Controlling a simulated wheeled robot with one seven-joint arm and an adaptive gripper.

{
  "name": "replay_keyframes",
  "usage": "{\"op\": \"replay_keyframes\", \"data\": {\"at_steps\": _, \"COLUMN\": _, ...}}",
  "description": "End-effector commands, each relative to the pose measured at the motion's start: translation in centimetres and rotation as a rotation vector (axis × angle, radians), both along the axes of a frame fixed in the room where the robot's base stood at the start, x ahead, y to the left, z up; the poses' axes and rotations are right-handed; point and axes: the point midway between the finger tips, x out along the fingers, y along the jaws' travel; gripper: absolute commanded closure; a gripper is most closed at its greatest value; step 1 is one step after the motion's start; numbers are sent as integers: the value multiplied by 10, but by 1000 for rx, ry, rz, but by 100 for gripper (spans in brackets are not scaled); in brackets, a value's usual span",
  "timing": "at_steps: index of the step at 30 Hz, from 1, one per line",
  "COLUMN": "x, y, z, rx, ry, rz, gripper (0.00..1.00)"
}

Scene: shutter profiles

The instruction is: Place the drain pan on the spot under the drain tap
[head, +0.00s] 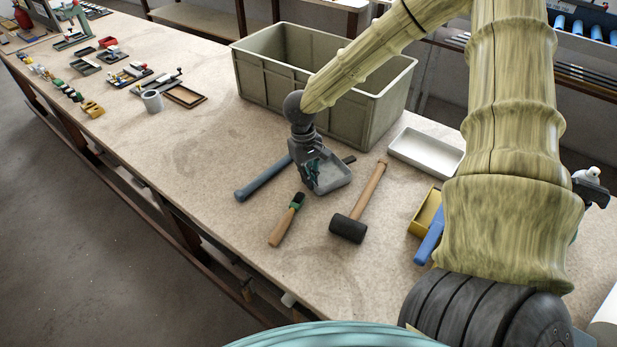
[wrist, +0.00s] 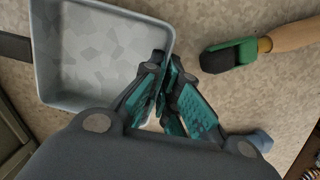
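A shallow square grey pan (head: 335,182), which looks like the drain pan, is at my gripper (head: 313,172) over the middle of the bench. In the wrist view the pan (wrist: 100,60) fills the upper left. My gripper's teal-padded fingers (wrist: 167,68) come together at the pan's right wall near its lower corner, and appear closed on that wall. The pan overlaps a blue-handled tool (head: 264,178). I cannot tell how far it is above the bench. I cannot make out a drain tap or a marked spot in either view.
A large grey-green bin (head: 255,82) stands behind my gripper. A green-and-wood tool (head: 287,220) and a mallet (head: 349,228) lie in front. A white tray (head: 428,153) and a yellow box (head: 424,212) are to the right.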

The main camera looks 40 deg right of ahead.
Motion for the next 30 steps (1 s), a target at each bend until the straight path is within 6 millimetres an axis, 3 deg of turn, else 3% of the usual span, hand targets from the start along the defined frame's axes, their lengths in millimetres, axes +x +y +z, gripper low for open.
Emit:
{"op": "replay_keyframes", "data": {"at_steps": 7, "x": 0, "y": 0, "z": -1, "rx": 0, "ry": 0, "rz": 1, "gripper": 100}}
{"op": "replay_keyframes", "data": {"at_steps": 12, "x": 0, "y": 0, "z": -2, "rx": 0, "ry": 0, "rz": 1, "gripper": 73}}
{"op": "replay_keyframes", "data": {"at_steps": 24, "x": 0, "y": 0, "z": 0, "rx": 0, "ry": -1, "rz": 1, "gripper": 73}}
{"op": "replay_keyframes", "data": {"at_steps": 30, "x": 4, "y": 1, "z": 20, "rx": 3, "ry": -5, "rz": 1, "gripper": 73}}
